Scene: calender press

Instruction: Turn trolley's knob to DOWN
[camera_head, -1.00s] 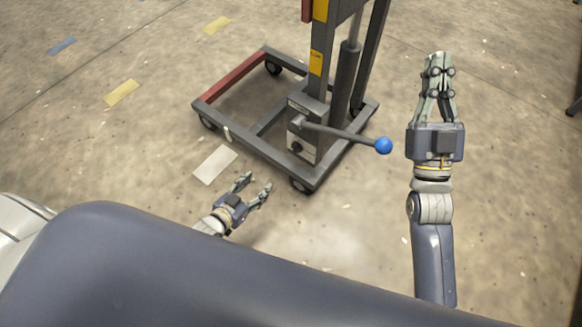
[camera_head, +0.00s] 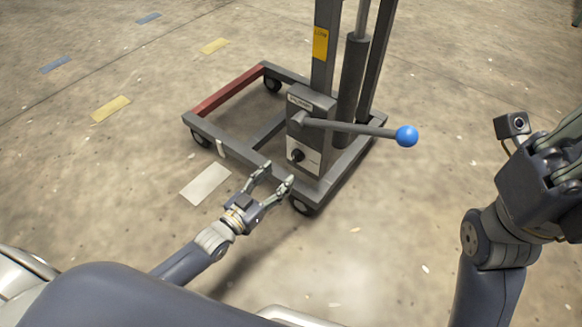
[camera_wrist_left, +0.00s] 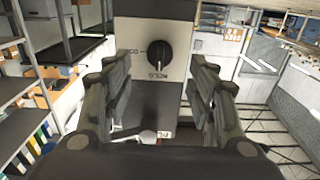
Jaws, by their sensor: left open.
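The trolley's knob (camera_head: 297,156) is a small black dial on a pale plate on the grey box at the foot of the mast. In the left wrist view the black knob (camera_wrist_left: 159,55) sits ahead, between and beyond the fingers. A label partly showing "DO" is left of it and another label is below it. A thin pale mark on the knob looks roughly vertical there. My left gripper (camera_head: 275,177) is open and empty, just short of the knob, its fingers (camera_wrist_left: 160,100) on either side. My right gripper (camera_head: 568,155) is partly cut off at the right edge.
A long lever with a blue ball (camera_head: 406,136) sticks out right above the knob. The trolley's grey frame (camera_head: 240,150) stands on castors, with a red bar (camera_head: 228,90) at left. A white floor patch (camera_head: 205,184) lies left of my left gripper. Open concrete floor surrounds the trolley.

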